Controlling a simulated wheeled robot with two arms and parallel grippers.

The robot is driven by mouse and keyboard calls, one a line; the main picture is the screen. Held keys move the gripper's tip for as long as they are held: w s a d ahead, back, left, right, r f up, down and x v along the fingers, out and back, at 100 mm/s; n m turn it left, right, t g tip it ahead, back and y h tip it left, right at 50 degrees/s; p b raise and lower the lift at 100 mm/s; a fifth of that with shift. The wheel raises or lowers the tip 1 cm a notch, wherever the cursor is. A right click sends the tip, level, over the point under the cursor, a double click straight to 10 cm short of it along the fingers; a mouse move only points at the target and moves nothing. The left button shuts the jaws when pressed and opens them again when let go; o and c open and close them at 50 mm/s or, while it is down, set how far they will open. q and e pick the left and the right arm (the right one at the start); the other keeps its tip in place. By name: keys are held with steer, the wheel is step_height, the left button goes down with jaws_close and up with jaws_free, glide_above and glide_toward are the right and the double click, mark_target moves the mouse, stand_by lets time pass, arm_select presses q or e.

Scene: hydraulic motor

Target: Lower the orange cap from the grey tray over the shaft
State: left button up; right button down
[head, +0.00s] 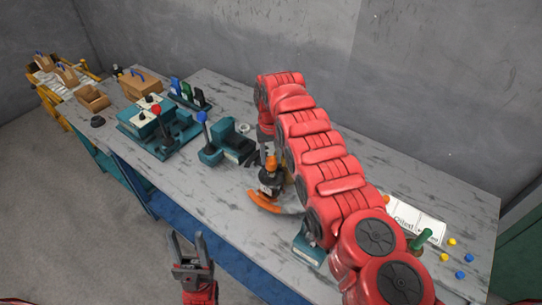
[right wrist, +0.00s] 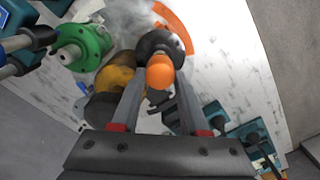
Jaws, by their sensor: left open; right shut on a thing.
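My right gripper (right wrist: 160,82) is shut on the orange cap (right wrist: 159,71), whose rounded orange end shows between the fingers, with a dark round part just beyond it. In the head view the orange cap (head: 271,162) shows beside my red right arm, above a dark part on the table. The arm hides much of this spot, and I cannot tell whether the cap touches what is below. I cannot make out the shaft or the grey tray for certain. My left gripper (head: 188,254) is open and empty, in front of the table's near edge.
A curved orange strip (head: 263,203) lies on the table (head: 232,87) near the cap. A green flanged part (right wrist: 83,46) and a yellow-brown part (right wrist: 113,75) are close to my right fingers. Teal fixtures (head: 159,128) stand to the left.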

steer(key=shift+s+p, duration=0.15)
steer(key=shift+p, duration=0.65)
steer(key=shift+b, duration=0.35)
stand_by(0.4)
steer(key=shift+f, duration=0.15)
steer(key=shift+f+b, duration=0.5)
steer(key=shift+b, duration=0.1)
jaws_free()
stand_by(0.5)
